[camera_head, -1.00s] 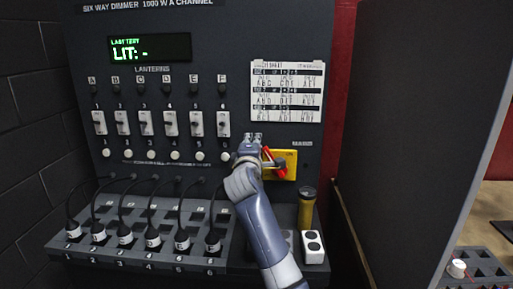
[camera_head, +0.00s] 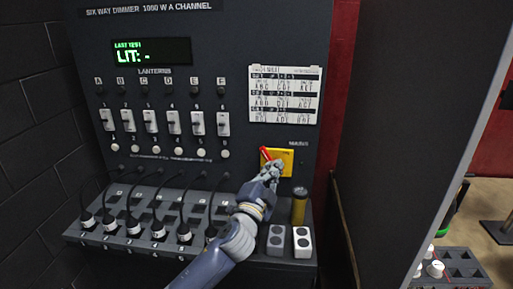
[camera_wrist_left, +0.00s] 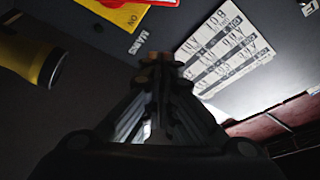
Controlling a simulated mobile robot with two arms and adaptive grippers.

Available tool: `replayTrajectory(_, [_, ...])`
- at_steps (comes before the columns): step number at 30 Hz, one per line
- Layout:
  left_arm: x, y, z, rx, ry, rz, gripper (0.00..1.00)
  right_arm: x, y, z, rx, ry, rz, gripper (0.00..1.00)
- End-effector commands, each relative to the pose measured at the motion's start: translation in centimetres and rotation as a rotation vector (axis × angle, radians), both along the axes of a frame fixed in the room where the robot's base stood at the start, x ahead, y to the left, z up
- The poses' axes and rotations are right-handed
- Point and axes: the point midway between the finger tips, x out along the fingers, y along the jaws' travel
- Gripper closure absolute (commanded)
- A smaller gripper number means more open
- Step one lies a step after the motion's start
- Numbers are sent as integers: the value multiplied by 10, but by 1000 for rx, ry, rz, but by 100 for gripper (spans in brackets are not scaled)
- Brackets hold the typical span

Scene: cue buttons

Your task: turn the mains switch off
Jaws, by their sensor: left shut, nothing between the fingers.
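The mains switch is a yellow plate (camera_head: 287,154) with a red handle (camera_head: 265,153), right of the lantern controls on the dimmer panel. The handle's upper end leans up and left; its lower part is hidden behind my left gripper (camera_head: 275,170). The gripper is shut and empty, in front of the plate's lower part. In the left wrist view the closed fingers (camera_wrist_left: 160,62) point at the dark panel. The yellow plate with "ON" (camera_wrist_left: 130,14) and red handle lie at the top edge there. Contact with the handle cannot be told. My right gripper is not in view.
A card of circuits (camera_head: 285,95) is fixed above the switch. A yellow-bodied cylinder (camera_head: 299,208) stands below it, near two pale socket blocks (camera_head: 302,242). Black cables with plugs (camera_head: 133,227) fill the ledge at left. A dark partition (camera_head: 400,130) stands at right.

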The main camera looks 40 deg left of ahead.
Motion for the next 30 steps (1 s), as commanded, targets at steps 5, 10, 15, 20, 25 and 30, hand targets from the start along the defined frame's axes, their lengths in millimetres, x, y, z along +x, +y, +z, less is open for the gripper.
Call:
replayTrajectory(5, [12, 0, 1, 21, 10, -5, 100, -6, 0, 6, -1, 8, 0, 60])
replayTrajectory(10, [39, 8, 8, 17, 8, -3, 100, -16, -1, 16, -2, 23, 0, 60])
replayTrajectory(15, [69, 15, 13, 15, 7, -4, 100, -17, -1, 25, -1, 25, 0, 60])
replayTrajectory(20, [94, 22, 17, 13, 7, -3, 100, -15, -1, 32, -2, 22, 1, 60])
replayTrajectory(25, [84, 40, 1, 13, 12, -3, 100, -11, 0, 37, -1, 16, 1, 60])
replayTrajectory(30, [78, 50, -5, 13, 9, -5, 100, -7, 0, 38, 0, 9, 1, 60])
